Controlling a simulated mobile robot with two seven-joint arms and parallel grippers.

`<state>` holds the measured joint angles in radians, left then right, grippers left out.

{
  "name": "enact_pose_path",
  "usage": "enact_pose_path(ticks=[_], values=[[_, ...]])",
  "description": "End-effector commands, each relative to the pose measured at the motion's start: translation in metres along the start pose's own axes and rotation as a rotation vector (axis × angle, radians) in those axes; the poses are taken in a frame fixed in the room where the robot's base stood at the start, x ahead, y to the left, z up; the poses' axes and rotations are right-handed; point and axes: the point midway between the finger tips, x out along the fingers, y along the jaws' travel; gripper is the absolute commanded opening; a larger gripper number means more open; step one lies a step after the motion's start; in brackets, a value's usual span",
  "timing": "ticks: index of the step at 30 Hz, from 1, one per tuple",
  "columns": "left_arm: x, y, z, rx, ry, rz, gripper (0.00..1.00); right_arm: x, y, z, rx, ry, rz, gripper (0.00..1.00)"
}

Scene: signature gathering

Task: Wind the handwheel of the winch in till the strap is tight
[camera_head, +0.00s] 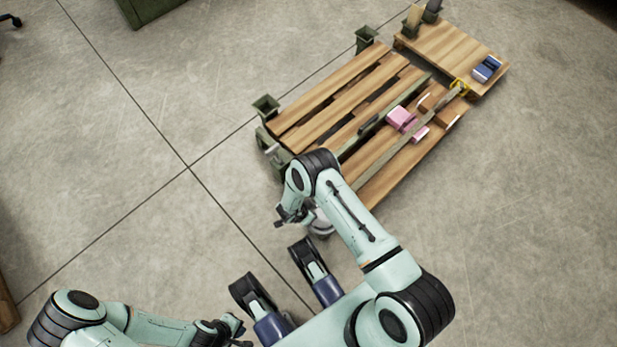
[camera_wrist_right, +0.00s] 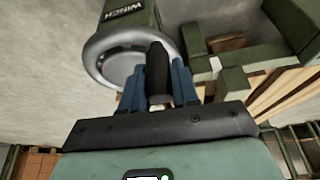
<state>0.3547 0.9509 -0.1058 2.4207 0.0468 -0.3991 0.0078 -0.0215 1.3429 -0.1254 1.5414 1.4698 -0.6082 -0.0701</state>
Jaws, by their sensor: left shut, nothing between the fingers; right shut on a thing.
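The winch (camera_wrist_right: 128,14) is a green housing with a WINCH label in the right wrist view. Its round silver handwheel (camera_wrist_right: 100,66) fills the upper left, with a black upright handle (camera_wrist_right: 158,70). My right gripper (camera_wrist_right: 158,90) is shut on that handle, a blue finger on each side. In the head view my right arm hides most of the winch; a bit of the silver wheel (camera_head: 321,222) shows. My left gripper (camera_head: 240,330) is shut and empty, low in the view, away from the winch.
The slatted deck (camera_head: 322,103) has green corner posts (camera_head: 265,106). A smaller pallet (camera_head: 445,50) behind carries a blue pack (camera_head: 487,68). The concrete floor at left is clear.

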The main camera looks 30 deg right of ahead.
Motion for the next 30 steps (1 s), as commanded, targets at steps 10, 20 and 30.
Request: enact_pose_path(ticks=[10, 20, 30], values=[[0.0, -0.001, 0.001, -0.001, -0.003, -0.001, 0.0, 0.003, -0.006, -0.007, 0.151, -0.001, 0.06, 0.0], [0.0, 0.0, 0.001, 0.0, -0.003, -0.001, 0.0, 0.004, -0.006, -0.01, 0.184, 0.002, 0.075, 0.0], [0.0, 0.0, 0.001, 0.0, -0.002, -0.001, 0.0, 0.005, -0.006, -0.012, 0.185, 0.005, 0.075, 0.49]])
